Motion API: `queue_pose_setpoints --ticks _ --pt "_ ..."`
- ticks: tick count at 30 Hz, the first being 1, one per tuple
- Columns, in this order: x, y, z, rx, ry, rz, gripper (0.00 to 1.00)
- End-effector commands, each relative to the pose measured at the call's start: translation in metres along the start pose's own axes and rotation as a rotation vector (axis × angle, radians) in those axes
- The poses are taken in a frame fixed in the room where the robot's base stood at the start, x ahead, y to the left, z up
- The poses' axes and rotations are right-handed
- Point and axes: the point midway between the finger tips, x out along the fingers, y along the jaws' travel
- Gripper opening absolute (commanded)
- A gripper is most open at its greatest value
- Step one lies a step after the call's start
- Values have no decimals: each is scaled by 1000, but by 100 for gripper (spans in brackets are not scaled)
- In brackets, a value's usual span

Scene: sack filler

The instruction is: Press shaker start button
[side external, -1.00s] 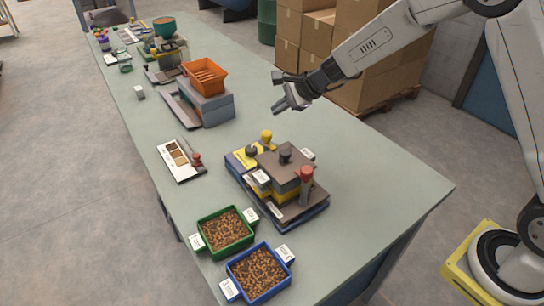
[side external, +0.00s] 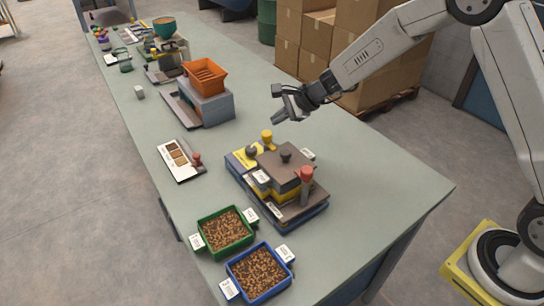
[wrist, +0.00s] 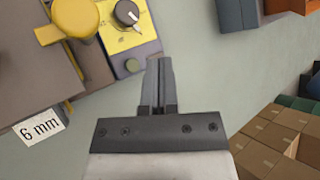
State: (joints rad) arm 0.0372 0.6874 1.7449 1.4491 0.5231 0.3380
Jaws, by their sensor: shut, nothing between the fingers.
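The shaker (side external: 285,195) is a low, stacked machine with a dark brown top and a yellow panel at its back left; it stands on the bench in the side view. In the wrist view the yellow panel (wrist: 118,35) carries a dark dial with a white mark (wrist: 127,13). My gripper (side external: 277,119) is shut and empty, in the air beyond the shaker's back end.
A yellow-topped knob (side external: 267,136) rises beside the panel. A "6 mm" tag (wrist: 39,130) sits by the shaker's edge. An orange hopper (side external: 205,76) on a grey machine stands farther back. Green (side external: 249,240) and blue (side external: 234,273) trays of brown pieces lie in front.

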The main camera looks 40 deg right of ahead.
Motion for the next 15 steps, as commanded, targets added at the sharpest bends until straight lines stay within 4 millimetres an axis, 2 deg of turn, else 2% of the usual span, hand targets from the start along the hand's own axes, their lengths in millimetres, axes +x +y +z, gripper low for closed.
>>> queue_pose_setpoints --ticks 15 --pt "34 25 -25 0 0 1 0"
